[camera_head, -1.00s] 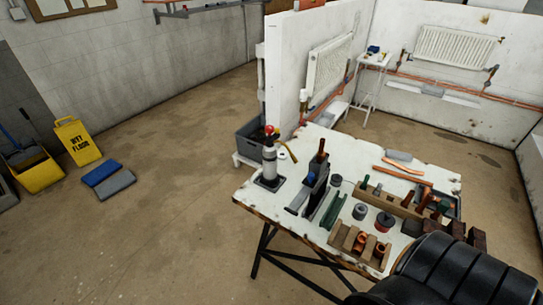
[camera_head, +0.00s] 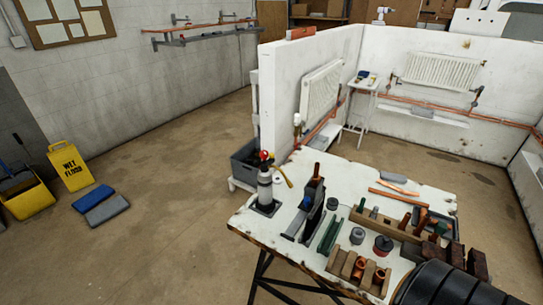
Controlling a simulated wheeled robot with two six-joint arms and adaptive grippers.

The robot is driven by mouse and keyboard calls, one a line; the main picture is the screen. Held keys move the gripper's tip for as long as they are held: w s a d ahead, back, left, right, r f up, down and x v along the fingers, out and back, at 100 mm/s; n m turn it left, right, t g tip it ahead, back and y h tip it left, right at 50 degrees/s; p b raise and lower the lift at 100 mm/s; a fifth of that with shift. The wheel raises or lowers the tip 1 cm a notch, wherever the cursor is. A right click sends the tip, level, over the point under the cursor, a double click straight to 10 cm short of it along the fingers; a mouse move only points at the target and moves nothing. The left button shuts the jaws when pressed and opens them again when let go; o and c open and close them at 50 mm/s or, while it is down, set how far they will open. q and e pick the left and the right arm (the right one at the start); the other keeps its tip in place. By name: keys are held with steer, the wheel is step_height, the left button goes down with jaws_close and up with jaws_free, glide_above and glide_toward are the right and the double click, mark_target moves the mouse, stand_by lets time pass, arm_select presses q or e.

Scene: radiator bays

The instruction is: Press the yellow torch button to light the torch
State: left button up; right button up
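A pale grey gas torch (camera_head: 265,188) stands upright in a dark square base near the left corner of the white workbench (camera_head: 345,178). It has a red top, and a yellow part (camera_head: 283,176) sticks out to its right. I cannot make out a separate button at this size, and I see no flame. Neither of my grippers is in view. A black ribbed part of my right arm shows at the bottom right, over the bench's near right edge.
A dark vice (camera_head: 312,208) with an upright copper piece stands right of the torch. A green channel (camera_head: 330,233), wooden blocks (camera_head: 357,268) and a tool rack (camera_head: 400,222) crowd the bench. White walls (camera_head: 300,125) stand behind.

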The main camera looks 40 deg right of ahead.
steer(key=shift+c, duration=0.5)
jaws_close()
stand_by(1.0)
